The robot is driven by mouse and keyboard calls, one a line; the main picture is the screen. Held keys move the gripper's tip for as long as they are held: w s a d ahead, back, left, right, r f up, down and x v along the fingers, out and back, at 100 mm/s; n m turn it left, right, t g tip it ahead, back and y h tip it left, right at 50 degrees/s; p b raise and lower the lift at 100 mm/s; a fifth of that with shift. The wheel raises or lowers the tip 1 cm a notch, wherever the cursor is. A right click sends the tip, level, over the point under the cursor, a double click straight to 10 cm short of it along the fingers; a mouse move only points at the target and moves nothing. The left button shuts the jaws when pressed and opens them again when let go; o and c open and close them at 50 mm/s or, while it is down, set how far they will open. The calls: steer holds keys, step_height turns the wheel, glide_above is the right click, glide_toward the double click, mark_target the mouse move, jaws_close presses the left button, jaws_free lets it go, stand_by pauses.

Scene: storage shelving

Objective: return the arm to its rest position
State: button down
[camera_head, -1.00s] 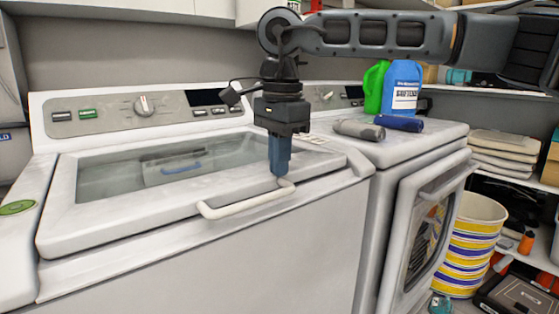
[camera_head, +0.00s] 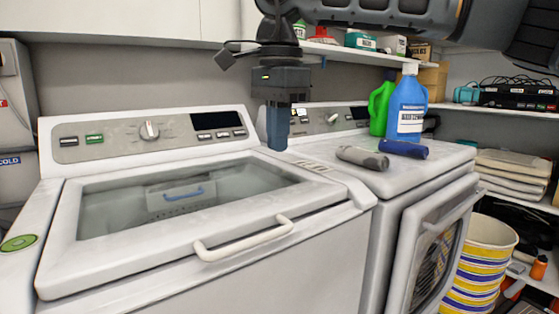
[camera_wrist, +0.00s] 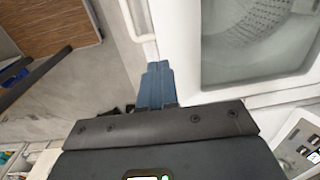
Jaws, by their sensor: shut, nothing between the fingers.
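My gripper (camera_head: 277,128) points straight down in the head view, above the rear right part of the washer, with its blue fingers together and nothing between them. In the wrist view my gripper (camera_wrist: 156,70) shows the same shut blue fingers. My arm runs from there to the upper right corner of the head view. The gripper is apart from the washer's white handle (camera_head: 243,241), which lies lower and nearer. Whether its tips touch anything cannot be told for certain, but they look clear of the surface.
The washer (camera_head: 120,283) has a closed lid with a window. The dryer (camera_head: 436,172) beside it bears a green bottle (camera_head: 381,105), a blue bottle (camera_head: 407,108), a grey cylinder (camera_head: 362,158) and a blue cylinder (camera_head: 403,149). The dryer's door (camera_head: 428,243) stands ajar near a striped bucket (camera_head: 480,262).

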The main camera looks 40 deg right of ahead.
steer(key=shift+r, duration=1.4)
